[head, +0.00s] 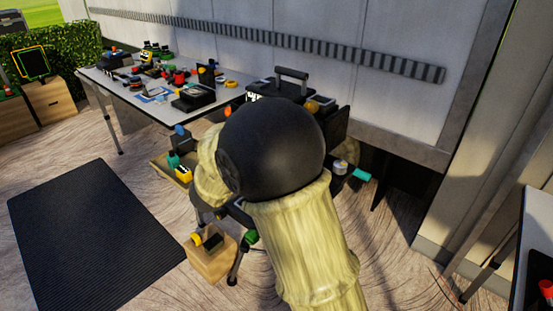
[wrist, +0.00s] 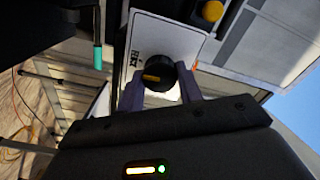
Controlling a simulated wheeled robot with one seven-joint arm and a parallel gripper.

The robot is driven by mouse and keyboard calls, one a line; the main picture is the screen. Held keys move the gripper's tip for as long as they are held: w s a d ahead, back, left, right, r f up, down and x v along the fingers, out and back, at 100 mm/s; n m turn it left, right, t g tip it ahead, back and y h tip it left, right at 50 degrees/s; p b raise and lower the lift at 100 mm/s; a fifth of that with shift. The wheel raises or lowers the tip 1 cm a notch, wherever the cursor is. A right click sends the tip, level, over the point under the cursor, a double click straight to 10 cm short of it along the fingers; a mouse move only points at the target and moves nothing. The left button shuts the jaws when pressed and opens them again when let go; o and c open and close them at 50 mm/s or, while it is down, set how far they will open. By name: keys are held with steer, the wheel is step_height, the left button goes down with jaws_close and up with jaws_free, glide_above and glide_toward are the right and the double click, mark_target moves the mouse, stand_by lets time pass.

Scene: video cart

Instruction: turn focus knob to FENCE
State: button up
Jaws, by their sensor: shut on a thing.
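The focus knob (wrist: 157,77) is a dark round knob with a yellow bar on its face, in the middle of the wrist view. It sits on a white panel (wrist: 180,35). Black lettering (wrist: 138,60) is on the panel just left of the knob, too small and turned to read surely. My gripper (wrist: 162,84) has one finger on each side of the knob and is shut on it. In the head view my own arm covers the gripper and the knob.
A yellow round knob (wrist: 212,11) is above right of the panel, and a teal cylinder (wrist: 98,56) hangs left of it. In the head view a cluttered table (head: 140,100) stands along the wall. A dark mat (head: 85,235) lies on open floor at left.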

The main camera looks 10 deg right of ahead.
steer(key=shift+m+b, duration=0.3)
steer(key=shift+m, duration=0.1)
steer(key=o, duration=1)
steer(key=v, duration=1.7)
steer(key=shift+s+a+b, duration=0.1)
steer(key=shift+b, duration=0.25)
